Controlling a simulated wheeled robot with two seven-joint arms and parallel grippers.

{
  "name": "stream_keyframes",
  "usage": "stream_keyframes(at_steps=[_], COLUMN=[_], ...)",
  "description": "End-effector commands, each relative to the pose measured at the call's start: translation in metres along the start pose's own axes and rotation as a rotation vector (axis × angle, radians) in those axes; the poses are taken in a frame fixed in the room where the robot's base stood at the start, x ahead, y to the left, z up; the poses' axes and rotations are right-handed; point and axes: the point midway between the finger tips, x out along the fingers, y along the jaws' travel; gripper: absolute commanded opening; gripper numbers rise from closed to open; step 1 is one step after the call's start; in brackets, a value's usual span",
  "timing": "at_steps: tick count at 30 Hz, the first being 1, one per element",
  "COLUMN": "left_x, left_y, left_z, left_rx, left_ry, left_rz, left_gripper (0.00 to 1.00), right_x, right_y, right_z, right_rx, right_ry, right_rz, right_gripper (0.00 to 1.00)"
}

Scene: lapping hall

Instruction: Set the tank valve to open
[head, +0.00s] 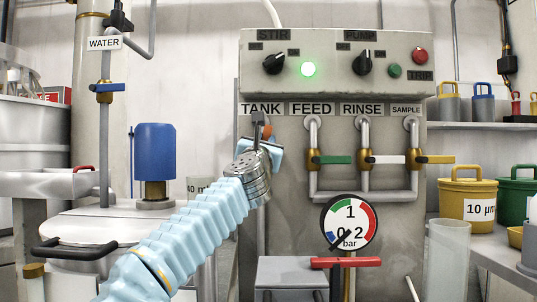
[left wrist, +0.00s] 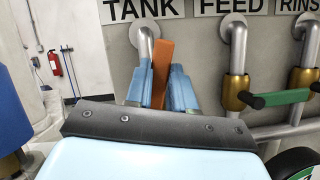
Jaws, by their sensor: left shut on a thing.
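The tank valve is under the TANK label (head: 262,109). Its orange handle (left wrist: 162,62) stands close to upright beside its grey pipe (left wrist: 145,42), roughly in line with it, in the left wrist view. A small part of the orange handle (head: 267,131) also shows in the head view. My left gripper (left wrist: 163,90) is shut on the handle, one light blue finger on each side. In the head view the left gripper (head: 264,145) hides most of the valve. The valve body is hidden. My right gripper is not in view.
To the right, the green feed handle (head: 335,160), white rinse handle (head: 388,159) and yellow sample handle (head: 436,159) lie crosswise to their pipes. A pressure gauge (head: 348,221) and a red handle (head: 345,262) are below. The control box (head: 335,65) overhangs above.

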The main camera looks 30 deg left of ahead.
Motion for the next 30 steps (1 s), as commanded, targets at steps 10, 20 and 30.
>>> stream_keyframes(at_steps=[10, 20, 30], left_x=[-0.0003, 0.0001, 0.0001], left_y=[0.0061, 0.0083, 0.0083], left_z=[-0.0026, -0.0022, -0.0020], left_rx=[-0.146, -0.176, -0.175], left_ry=[0.002, 0.003, 0.003], left_rz=[0.059, 0.074, 0.073], left_gripper=[0.00, 0.00, 0.34], right_x=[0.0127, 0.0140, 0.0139], right_y=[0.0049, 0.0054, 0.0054], right_z=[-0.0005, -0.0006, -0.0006], right_rx=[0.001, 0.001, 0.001], right_ry=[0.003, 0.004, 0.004], right_rz=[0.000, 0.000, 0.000], right_gripper=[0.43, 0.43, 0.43])
